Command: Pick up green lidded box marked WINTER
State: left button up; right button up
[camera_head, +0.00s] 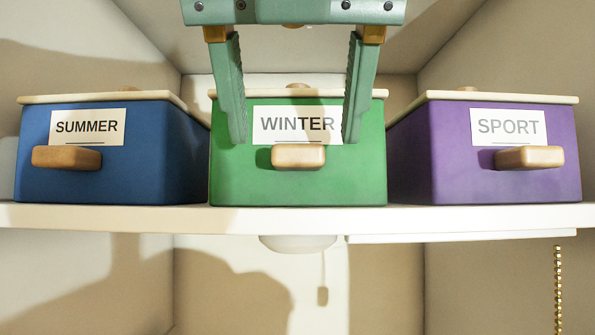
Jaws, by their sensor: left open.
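The green lidded box (298,188) marked WINTER stands in the middle of a white shelf. It has a cream lid, a white label (297,125) and a wooden front handle (298,156). My left gripper (295,138) reaches down from the top of the view, in front of the box. Its two green fingers are wide apart, one on each side of the label, with their tips a little above the height of the handle. Nothing is held between them. I cannot tell whether the fingertips touch the box front. My right gripper is not in view.
A blue box (110,175) marked SUMMER stands close on the left, and a purple box (500,185) marked SPORT close on the right. The white shelf (110,217) has a narrow front edge. Below it hang a pale round fixture (297,243) and a bead chain (557,290).

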aim_at(298, 145)
pick_arm(q)
jog(key=x, duration=0.2)
jog(key=shift+w+d+f, duration=0.15)
jog(key=shift+w+f, duration=0.1)
jog(key=shift+w, duration=0.1)
jog(key=shift+w+f, duration=0.2)
jog(key=shift+w, duration=0.2)
jog(key=shift+s, duration=0.1)
jog(key=shift+s+r, duration=0.1)
jog(key=shift+s, duration=0.15)
jog(key=c, duration=1.3)
jog(key=shift+w, duration=0.2)
